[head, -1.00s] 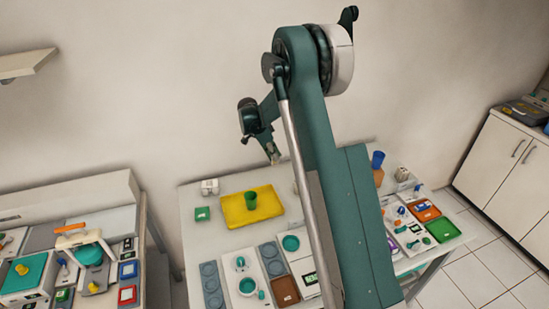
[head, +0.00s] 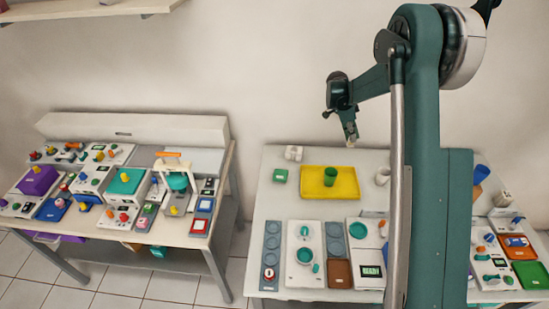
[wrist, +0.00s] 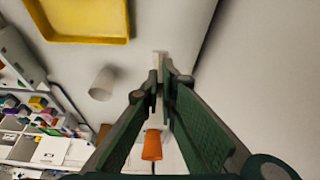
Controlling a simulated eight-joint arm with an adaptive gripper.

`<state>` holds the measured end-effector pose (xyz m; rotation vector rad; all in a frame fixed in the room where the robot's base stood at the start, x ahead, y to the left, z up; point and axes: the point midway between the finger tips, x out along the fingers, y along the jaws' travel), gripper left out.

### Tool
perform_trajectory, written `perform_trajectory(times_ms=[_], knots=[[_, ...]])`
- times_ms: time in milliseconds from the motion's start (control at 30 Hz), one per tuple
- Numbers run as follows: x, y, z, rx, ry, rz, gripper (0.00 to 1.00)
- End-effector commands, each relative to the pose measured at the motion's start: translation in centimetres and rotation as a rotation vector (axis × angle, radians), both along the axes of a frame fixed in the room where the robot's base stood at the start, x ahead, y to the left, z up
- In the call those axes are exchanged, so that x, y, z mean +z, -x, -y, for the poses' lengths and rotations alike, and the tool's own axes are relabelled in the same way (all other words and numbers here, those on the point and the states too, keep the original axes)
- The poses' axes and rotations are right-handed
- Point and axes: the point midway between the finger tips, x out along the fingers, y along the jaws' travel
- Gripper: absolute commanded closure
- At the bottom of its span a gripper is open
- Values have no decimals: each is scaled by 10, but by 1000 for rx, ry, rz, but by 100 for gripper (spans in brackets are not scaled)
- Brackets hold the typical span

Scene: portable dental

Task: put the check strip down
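My gripper (wrist: 160,85) points down in the wrist view, its two green fingers closed around a narrow pale strip (wrist: 158,62). I take this to be the check strip; its face and markings cannot be made out. In the head view my gripper (head: 350,128) is small, high above the back of the right-hand table (head: 275,200), with a pale bit at its tip. The strip appears clear of the table there.
A yellow tray (head: 345,182) holds a green cup (head: 330,176). A white cup (head: 382,175) stands right of it, and a blue cup (head: 481,173) farther right. An orange cup (wrist: 152,147) shows below the fingers. The left-hand table (head: 120,225) is crowded.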

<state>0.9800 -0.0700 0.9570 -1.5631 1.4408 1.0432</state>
Motion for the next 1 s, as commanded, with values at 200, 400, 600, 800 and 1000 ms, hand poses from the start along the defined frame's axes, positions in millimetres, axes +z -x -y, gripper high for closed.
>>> perform_trajectory(times_ms=[200,400,600,800,1000], knots=[[-1,-13,-73,64,0,1,100],[0,-19,-140,124,0,3,100],[0,-20,-209,182,-1,4,100],[1,-17,-278,240,-1,4,100],[1,-10,-331,286,-1,5,100]])
